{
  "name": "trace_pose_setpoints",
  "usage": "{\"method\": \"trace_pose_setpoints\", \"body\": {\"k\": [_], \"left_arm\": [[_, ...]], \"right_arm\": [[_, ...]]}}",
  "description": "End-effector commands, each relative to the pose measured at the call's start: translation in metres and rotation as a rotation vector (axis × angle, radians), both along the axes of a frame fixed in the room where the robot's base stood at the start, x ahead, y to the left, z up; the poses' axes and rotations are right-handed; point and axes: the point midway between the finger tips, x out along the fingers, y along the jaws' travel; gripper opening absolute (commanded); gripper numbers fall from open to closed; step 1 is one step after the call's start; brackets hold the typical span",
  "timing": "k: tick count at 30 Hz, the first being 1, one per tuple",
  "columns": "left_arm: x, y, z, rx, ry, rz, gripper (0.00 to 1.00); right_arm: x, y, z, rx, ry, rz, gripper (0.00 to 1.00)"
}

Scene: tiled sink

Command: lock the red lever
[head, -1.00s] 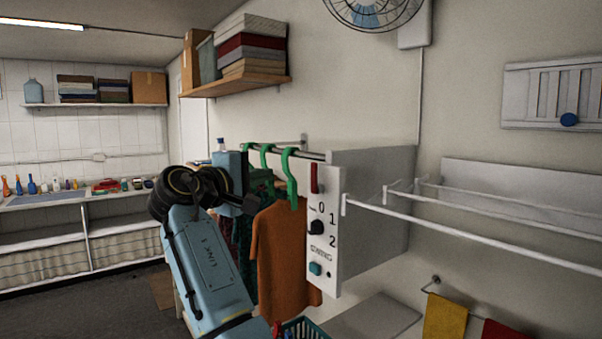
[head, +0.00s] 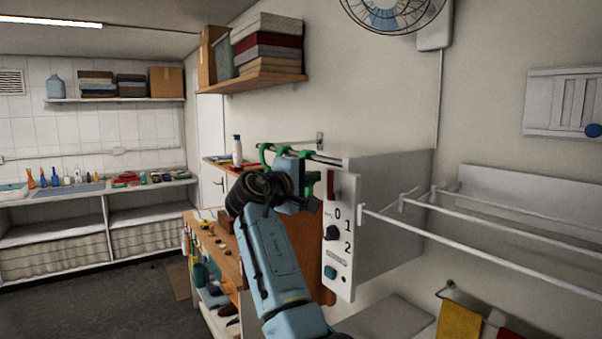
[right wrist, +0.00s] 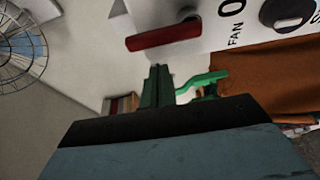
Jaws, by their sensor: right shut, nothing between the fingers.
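The red lever (head: 330,184) is on the front of a white control panel (head: 341,275), upright above the numbers 0, 1 and 2. My right gripper (head: 314,190) is just left of the lever in the head view, shut and empty. In the right wrist view the lever (right wrist: 163,34) lies across the upper part, and the dark green fingers (right wrist: 157,84) point toward it with a visible gap. My left gripper is not in view.
Green hangers (head: 265,152) hang on a rail behind my right gripper. A black knob (head: 332,232) and a teal button (head: 330,272) sit below the lever. White drying bars (head: 480,240) stick out at the right. A wooden workbench (head: 222,232) stands at the left.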

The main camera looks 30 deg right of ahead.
Motion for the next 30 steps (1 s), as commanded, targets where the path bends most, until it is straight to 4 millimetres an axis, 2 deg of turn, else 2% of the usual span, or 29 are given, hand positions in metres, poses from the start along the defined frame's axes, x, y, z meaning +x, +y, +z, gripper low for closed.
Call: {"method": "trace_pose_setpoints", "body": {"k": [9, 23, 30], "left_arm": [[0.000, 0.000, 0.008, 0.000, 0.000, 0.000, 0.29], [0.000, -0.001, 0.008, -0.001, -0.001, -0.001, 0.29], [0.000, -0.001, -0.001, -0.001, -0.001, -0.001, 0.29]], "right_arm": [[-0.022, -0.001, 0.000, -0.001, 0.000, 0.000, 0.00], [-0.024, -0.002, 0.000, -0.001, -0.001, -0.001, 0.00], [-0.032, -0.012, -0.001, 0.004, -0.080, -0.017, 0.00]]}}
